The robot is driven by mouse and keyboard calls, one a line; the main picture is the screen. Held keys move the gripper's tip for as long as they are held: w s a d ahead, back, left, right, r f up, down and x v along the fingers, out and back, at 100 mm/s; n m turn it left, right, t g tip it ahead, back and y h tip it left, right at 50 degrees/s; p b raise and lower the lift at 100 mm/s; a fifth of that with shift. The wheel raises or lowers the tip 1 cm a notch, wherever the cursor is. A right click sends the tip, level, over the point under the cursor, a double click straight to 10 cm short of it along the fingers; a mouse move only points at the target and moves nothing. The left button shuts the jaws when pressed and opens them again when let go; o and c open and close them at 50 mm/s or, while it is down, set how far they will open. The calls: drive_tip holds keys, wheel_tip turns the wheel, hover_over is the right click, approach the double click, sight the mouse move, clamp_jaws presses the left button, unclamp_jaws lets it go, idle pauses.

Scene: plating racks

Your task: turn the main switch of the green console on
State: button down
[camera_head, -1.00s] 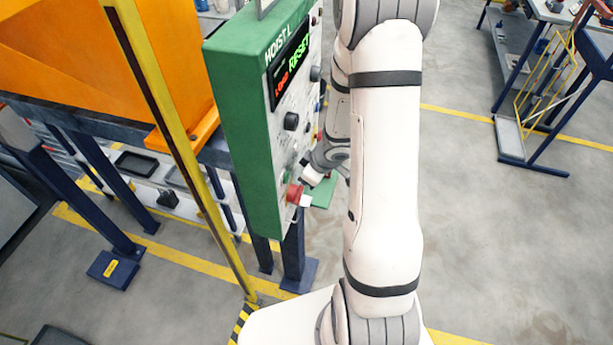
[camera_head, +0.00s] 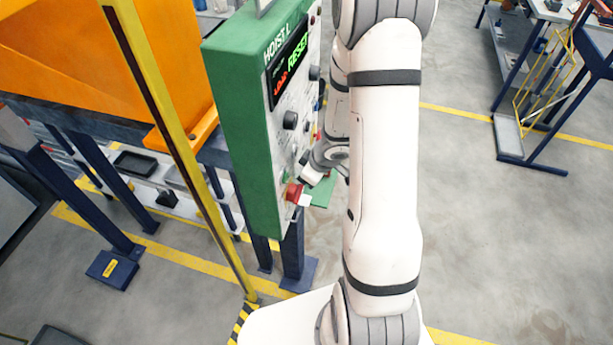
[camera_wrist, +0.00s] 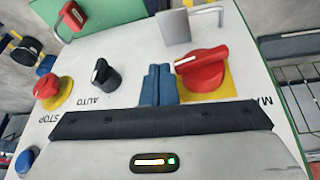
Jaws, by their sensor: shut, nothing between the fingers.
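The green console (camera_head: 235,130), marked HOIST L, stands left of my arm, with its lit display (camera_head: 288,65) showing RESET. In the wrist view, the red main switch (camera_wrist: 203,70) sits on a yellow plate beside a partly hidden label starting "MA". Its handle lies roughly crosswise in the picture, with a white mark at its left end. My gripper (camera_wrist: 158,84) has its blue fingers together and empty, just left of the handle. I cannot tell whether they touch it. In the head view, my gripper (camera_head: 308,175) is near the panel's lower part, partly hidden.
A black AUTO selector (camera_wrist: 104,75) and a red STOP button (camera_wrist: 46,87) on yellow lie left of my fingers. A grey plate with a bent rod (camera_wrist: 173,27) stands close above the switch. A yellow post (camera_head: 180,150) stands left of the console.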

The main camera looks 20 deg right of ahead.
drive_tip(key=shift+r, duration=0.1)
drive_tip(key=shift+r, duration=0.7)
drive_tip(key=shift+r, duration=0.1)
